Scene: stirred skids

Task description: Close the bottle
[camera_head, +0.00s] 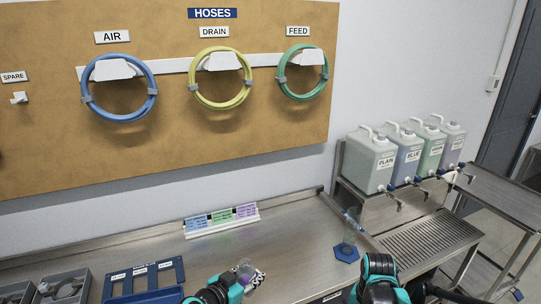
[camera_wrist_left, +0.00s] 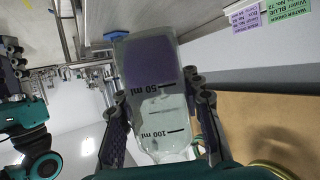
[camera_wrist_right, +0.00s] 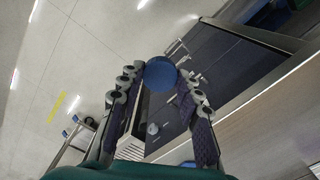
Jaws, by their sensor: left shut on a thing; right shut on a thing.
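My left gripper (camera_wrist_left: 160,110) is shut on a clear bottle (camera_wrist_left: 158,112) with 50 ml and 100 ml marks and purple liquid at its base end. In the head view the bottle (camera_head: 245,269) shows small beside my left gripper (camera_head: 252,276), above the bench; its mouth cannot be made out. My right gripper (camera_wrist_right: 158,88) is shut on a round blue cap (camera_wrist_right: 160,73), held between its fingertips. In the head view the right arm is at the lower right, apart from the bottle, and the cap cannot be made out there.
A clear cylinder (camera_head: 349,236) on a blue hexagonal foot stands on the bench (camera_head: 300,235). A blue rack (camera_head: 144,276) and grey trays (camera_head: 62,287) are at lower left. Label cards (camera_head: 222,219) stand at the back. Several jugs (camera_head: 371,161) sit on a right shelf above a drain grille (camera_head: 428,239).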

